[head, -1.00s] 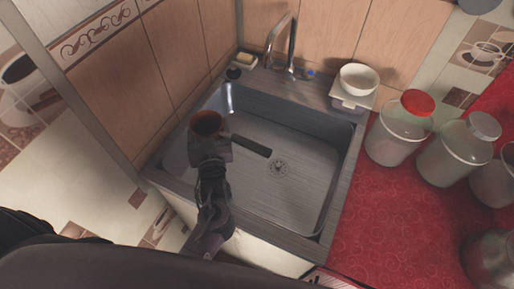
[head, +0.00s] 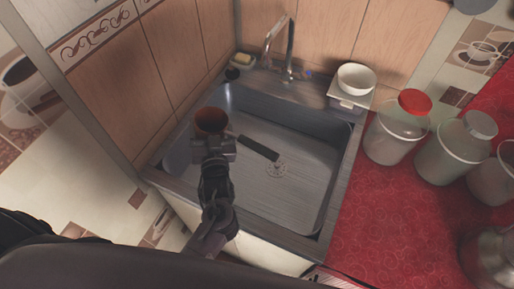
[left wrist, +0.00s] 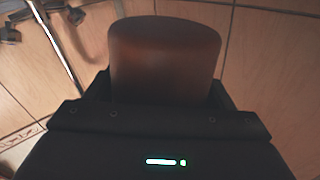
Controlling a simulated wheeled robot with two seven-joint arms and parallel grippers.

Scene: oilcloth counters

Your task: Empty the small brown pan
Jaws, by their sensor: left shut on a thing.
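The small brown pan (head: 210,120) is held over the left side of the metal sink (head: 305,198). Its dark handle (head: 258,148) sticks out to the right, toward the drain. My left gripper (head: 213,143) is shut on the pan at its near side; the fingertips are mostly hidden. In the left wrist view the pan's brown body (left wrist: 165,60) rises just beyond the gripper (left wrist: 160,105). I cannot tell what is inside the pan. My right gripper is not in view.
The faucet (head: 290,48) stands behind the sink. A white bowl (head: 356,77) sits at the back right. Several jars, one with a red lid (head: 415,101), stand on the red counter (head: 375,215). The sink floor looks clear.

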